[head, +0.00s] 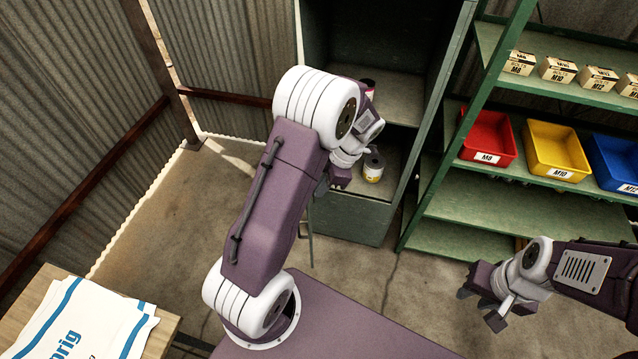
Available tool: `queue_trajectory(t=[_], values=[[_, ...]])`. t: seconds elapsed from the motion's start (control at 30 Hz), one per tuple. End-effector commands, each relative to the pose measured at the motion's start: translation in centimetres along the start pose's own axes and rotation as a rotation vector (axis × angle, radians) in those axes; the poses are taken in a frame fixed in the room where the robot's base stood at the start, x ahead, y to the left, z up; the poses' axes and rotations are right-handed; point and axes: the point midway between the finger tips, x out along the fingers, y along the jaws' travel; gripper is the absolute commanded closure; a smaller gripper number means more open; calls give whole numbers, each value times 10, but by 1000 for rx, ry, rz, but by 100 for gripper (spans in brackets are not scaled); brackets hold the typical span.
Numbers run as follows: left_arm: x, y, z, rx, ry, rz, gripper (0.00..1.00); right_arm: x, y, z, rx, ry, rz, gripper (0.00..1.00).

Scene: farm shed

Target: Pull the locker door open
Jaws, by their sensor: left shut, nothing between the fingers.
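The green metal locker (352,228) stands at the back, in the upper middle of the head view. Its front is open to view, showing inner shelves, a can (373,167) with a yellow label and a partly hidden red-and-white item. A thin dark upright strip (309,235) at its left front may be the door seen nearly edge-on; my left arm hides most of that side. My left gripper (332,182) is shut and empty in front of the locker's lower part, left of the can. My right gripper (481,306) is open and empty, low at the right.
A green shelf rack (480,236) stands right of the locker. It holds a red bin (488,138), a yellow bin (556,150), a blue bin (617,163) and several small boxes. A table (160,338) with a white sack (85,325) is at lower left. Left floor is clear.

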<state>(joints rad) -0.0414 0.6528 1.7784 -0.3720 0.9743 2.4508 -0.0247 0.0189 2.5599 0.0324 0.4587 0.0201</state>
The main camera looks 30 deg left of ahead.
Motion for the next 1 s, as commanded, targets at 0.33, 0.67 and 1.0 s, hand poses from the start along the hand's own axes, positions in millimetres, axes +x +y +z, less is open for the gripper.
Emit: queue_trajectory(t=[0.33,0.67,1.0], values=[[3,0,-6,0,0,0,100,-3,0,0,0,0,0,67],[26,0,-48,87,-2,37,100,24,0,3,0,0,0,67],[58,13,-134,224,-2,90,100,52,1,6,0,0,0,67]])
